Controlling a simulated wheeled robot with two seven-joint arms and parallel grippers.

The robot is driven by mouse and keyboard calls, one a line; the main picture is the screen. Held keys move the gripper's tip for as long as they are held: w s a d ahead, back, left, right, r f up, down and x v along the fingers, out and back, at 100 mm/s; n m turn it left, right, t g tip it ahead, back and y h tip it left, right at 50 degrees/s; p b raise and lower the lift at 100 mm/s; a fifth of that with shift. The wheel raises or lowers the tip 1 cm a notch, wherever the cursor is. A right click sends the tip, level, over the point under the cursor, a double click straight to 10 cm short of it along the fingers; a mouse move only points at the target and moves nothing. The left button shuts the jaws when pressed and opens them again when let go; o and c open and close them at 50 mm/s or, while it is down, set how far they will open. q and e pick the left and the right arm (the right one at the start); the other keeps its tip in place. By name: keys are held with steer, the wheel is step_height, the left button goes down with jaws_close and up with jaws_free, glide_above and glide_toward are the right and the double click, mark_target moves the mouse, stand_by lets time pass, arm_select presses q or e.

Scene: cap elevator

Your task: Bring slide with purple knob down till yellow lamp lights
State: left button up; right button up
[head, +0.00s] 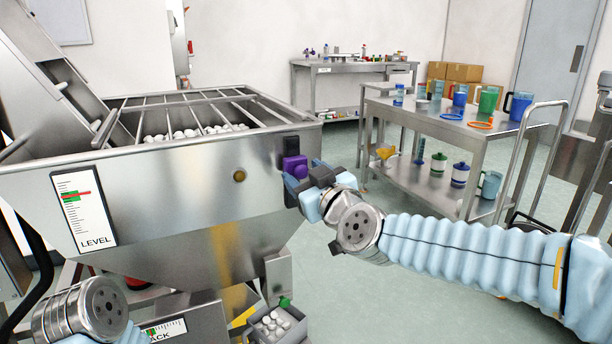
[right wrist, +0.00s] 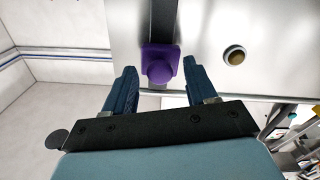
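The purple knob (head: 296,166) sits on a black vertical slide track (head: 291,145) at the right end of the steel hopper's front. In the right wrist view the purple knob (right wrist: 160,68) lies between the fingertips of my right gripper (right wrist: 160,64), with gaps on both sides. My right gripper (head: 308,178) is open at the knob and partly hides the lower track. The round lamp (head: 239,175) left of the knob looks dull amber-brown, with no glow; it also shows in the right wrist view (right wrist: 234,55). My left gripper is out of view; only its arm shows at lower left.
The hopper (head: 170,170) holds white caps under a grate. A LEVEL gauge (head: 84,212) is on its left front. A small bin of caps (head: 272,325) stands below. A steel cart (head: 450,125) with cups stands at the right. Floor between hopper and cart is clear.

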steer(key=shift+s, duration=0.1)
steer(key=v, duration=1.3)
steer(key=shift+s, duration=0.3)
steer(key=shift+d, duration=0.15)
steer(key=w+d+f+m+g+h, duration=0.15)
steer(key=f+g, duration=0.25)
steer(key=f, duration=1.4)
steer(key=w+f+m+g+h, duration=0.1)
steer(key=w+f+m+g, duration=0.25)
steer(key=f, duration=1.45)
steer(key=s+f+m+g, duration=0.2)
steer(key=s+f+g, duration=0.2)
steer(key=s+f, duration=0.5)
steer(key=s+f+m+g, duration=0.2)
steer(key=s+f+g, duration=0.2)
steer(key=s+f, duration=0.5)
step_height(320, 180, down, 6)
steer(key=shift+s+d+r, duration=0.1)
steer(key=shift+s+d, duration=0.15)
steer(key=shift+d, duration=0.2)
steer(key=shift+g, duration=0.25)
